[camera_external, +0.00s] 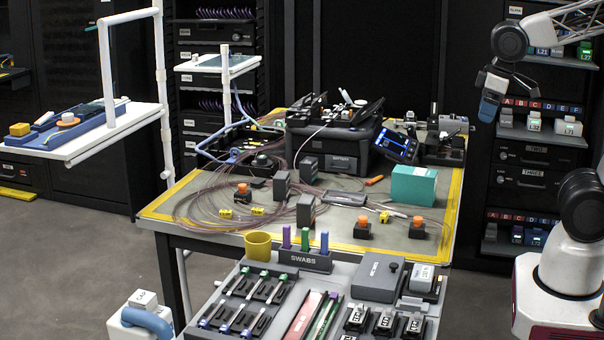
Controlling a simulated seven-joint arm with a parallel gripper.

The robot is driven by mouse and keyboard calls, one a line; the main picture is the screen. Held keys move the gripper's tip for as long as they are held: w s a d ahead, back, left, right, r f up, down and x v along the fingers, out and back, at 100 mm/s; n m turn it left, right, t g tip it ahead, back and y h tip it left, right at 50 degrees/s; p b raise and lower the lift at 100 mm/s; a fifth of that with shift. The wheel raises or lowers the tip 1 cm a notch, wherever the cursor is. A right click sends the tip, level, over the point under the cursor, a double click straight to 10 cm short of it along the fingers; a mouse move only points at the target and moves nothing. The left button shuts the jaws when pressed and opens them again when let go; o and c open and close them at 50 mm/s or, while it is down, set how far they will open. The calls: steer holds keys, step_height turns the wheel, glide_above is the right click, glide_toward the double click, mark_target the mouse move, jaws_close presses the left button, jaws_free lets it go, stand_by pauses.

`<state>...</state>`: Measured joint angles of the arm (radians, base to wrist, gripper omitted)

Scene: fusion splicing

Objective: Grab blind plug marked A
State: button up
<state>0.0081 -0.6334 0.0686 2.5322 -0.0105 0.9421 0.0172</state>
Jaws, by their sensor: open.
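My gripper (489,108) hangs at the upper right, in front of the dark shelving, with its fingers pointing down and apart from the table. Its fingertips are small and their gap is hard to make out. I cannot pick out a blind plug marked A with certainty. A red and blue label strip lettered A to F (541,106) runs along the middle shelf at the right, and a small grey unit (506,118) sits under its A end. A similar lower strip (520,217) has a grey unit (490,232) under its left end.
A yellow-edged workbench (400,238) holds a black splicer (335,140), a teal box (413,186), orange-topped blocks (361,228) and coiled fibre. A grey front tray (345,284) carries a swab holder (305,260) and labelled black parts (385,322). A white-framed stand is at left.

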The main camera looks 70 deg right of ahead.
steer(key=shift+o, duration=0.4)
steer(key=m+g+y, duration=0.3)
steer(key=m+y, duration=1.1)
steer(key=m, duration=0.4)
glide_toward(364, 217)
steer(key=x, duration=0.2)
steer(key=f+x, duration=0.1)
steer(key=x, duration=0.1)
steer(key=shift+a, duration=0.15)
steer(key=shift+x, duration=1.2)
steer(key=shift+w+a+f, duration=0.1)
steer(key=shift+a+f, duration=0.05)
